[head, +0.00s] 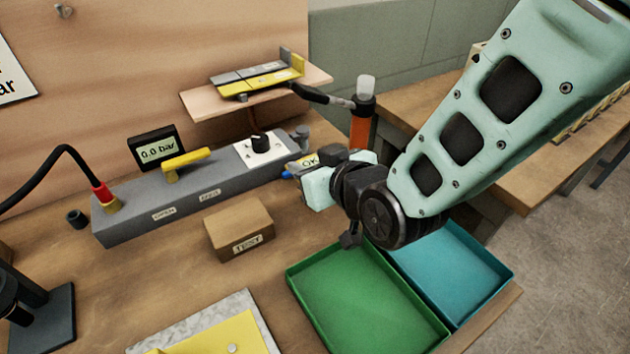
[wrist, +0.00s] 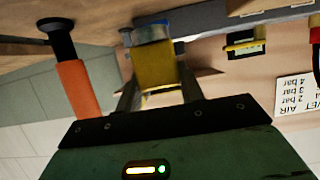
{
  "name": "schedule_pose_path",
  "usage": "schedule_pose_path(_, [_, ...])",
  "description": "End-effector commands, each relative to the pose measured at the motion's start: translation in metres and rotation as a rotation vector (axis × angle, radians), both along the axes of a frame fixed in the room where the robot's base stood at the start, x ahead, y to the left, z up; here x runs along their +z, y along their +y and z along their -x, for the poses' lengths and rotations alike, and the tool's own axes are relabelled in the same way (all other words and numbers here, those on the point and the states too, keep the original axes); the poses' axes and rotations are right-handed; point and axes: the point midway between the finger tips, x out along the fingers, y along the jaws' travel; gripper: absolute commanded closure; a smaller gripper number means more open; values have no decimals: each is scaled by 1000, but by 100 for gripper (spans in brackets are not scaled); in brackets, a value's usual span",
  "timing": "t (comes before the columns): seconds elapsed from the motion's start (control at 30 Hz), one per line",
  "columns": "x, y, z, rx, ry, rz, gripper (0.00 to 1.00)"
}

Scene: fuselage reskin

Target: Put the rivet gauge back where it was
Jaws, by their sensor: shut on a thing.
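The rivet gauge appears to be the small yellow piece with an "OK" mark and a blue end (head: 303,163) by the right end of the grey test block. In the wrist view it is a yellow body with a blue and grey end (wrist: 155,66). My gripper (head: 312,172) is shut on it, with one finger on each side in the wrist view (wrist: 160,88). Part of the gauge is hidden behind the gripper in the head view. A wooden wall shelf (head: 198,102) with yellow and grey blocks (head: 257,80) is above and left of the gripper.
The grey block (head: 130,222) has a yellow lever, dial and gauge display (head: 158,147). A brown TEST box (head: 240,230), green tray (head: 300,275) and teal tray (head: 490,265) are in front. An orange-handled tool (head: 361,130) stands close behind the gripper.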

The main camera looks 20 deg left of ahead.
Motion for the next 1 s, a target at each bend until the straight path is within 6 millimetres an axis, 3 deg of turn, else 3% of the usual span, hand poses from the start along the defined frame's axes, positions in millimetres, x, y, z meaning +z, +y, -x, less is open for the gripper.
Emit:
schedule_pose_path(0.3, [-40,0,0,0,2,1,90])
schedule_pose_path(0.77, [-48,0,0,0,-1,-2,90])
schedule_pose_path(0.8, [-47,0,0,0,-1,-2,54])
schedule_pose_path(0.83, [-47,0,0,0,0,-1,46])
schedule_pose_path(0.87, [-47,0,0,0,0,-1,40])
schedule_pose_path(1.0, [-47,0,0,0,-1,-1,40])
